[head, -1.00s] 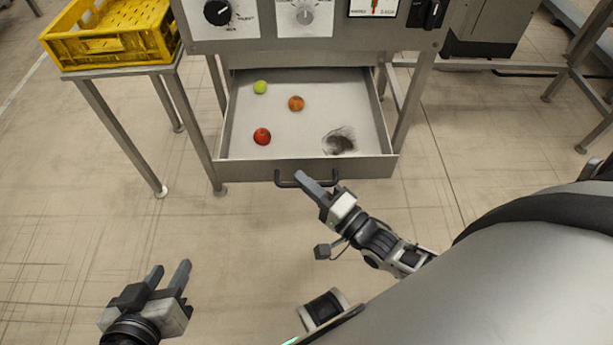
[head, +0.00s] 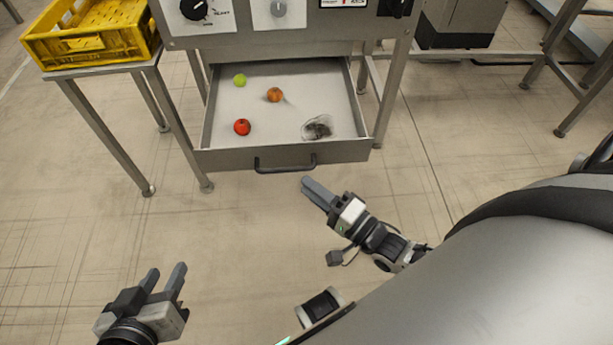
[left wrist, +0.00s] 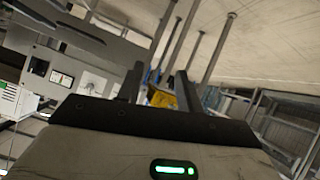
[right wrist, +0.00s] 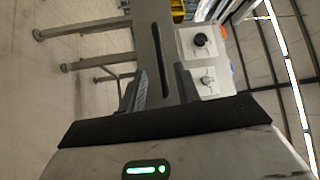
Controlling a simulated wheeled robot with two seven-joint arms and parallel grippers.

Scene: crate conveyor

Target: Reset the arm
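My right gripper (head: 312,190) is open and empty, just in front of and below the dark handle (head: 285,167) of an open drawer (head: 280,157), apart from it. In the right wrist view the fingers (right wrist: 158,92) are spread, with the drawer front beyond them. My left gripper (head: 164,282) is open and empty at the lower left, over bare floor. Its spread fingers (left wrist: 157,84) also show in the left wrist view.
The drawer holds a green fruit (head: 239,80), an orange fruit (head: 274,95), a red apple (head: 242,127) and a dark, blurry item (head: 318,127). A yellow crate (head: 90,42) stands on a side table (head: 100,68). The floor between my grippers is clear.

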